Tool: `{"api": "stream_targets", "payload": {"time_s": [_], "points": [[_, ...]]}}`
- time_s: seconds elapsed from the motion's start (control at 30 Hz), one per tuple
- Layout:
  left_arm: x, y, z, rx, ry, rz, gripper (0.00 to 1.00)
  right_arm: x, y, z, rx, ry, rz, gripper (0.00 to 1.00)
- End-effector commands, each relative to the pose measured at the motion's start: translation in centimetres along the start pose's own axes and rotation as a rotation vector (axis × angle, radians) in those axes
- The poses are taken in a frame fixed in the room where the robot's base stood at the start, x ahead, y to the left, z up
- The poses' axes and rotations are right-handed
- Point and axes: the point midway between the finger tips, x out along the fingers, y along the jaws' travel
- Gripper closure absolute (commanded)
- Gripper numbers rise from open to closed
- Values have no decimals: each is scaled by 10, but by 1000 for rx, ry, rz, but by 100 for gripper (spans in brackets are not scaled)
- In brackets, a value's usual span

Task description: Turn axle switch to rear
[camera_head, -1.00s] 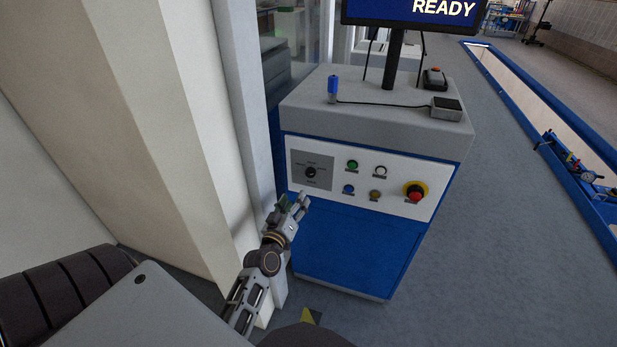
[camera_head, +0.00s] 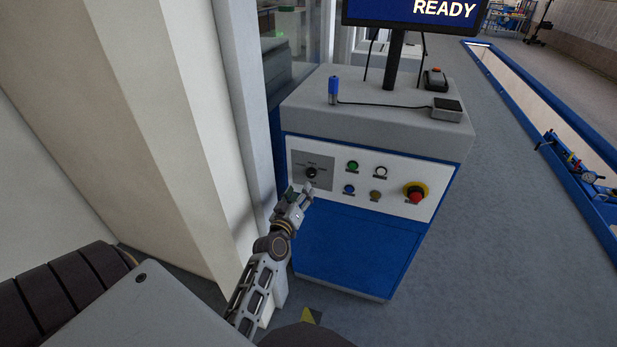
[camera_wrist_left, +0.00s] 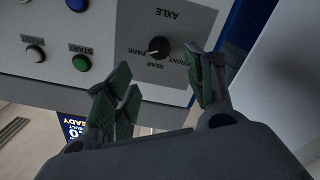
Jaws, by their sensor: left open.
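The axle switch (camera_head: 311,173) is a small black rotary knob on a grey plate at the left of the console's white panel. It also shows in the left wrist view (camera_wrist_left: 158,47), with the labels AXLE, PARK, REAR and FRONT around it. My left gripper (camera_head: 299,192) is just below and left of the switch in the head view. In the left wrist view the green-padded fingers (camera_wrist_left: 165,88) are apart and empty, with the knob beyond them, not touched. My right gripper is not in view.
The panel also carries a green START button (camera_head: 352,166), a blue button (camera_head: 349,189), a yellow button (camera_head: 375,195) and a red emergency stop (camera_head: 415,193). A pale pillar (camera_head: 245,100) stands close left of my arm. Open floor (camera_head: 500,200) lies right of the console.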

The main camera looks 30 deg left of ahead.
Motion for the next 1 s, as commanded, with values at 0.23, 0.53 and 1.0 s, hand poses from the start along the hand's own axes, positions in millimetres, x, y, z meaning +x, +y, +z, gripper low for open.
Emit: {"api": "stream_targets", "payload": {"time_s": [0.23, 0.53, 1.0], "points": [[20, 0, 0, -1, 0, 0, 46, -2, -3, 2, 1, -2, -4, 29], [44, 0, -1, 0, 1, 0, 46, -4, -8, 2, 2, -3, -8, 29], [80, 0, 0, 0, 0, 0, 46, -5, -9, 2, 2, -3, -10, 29]]}}
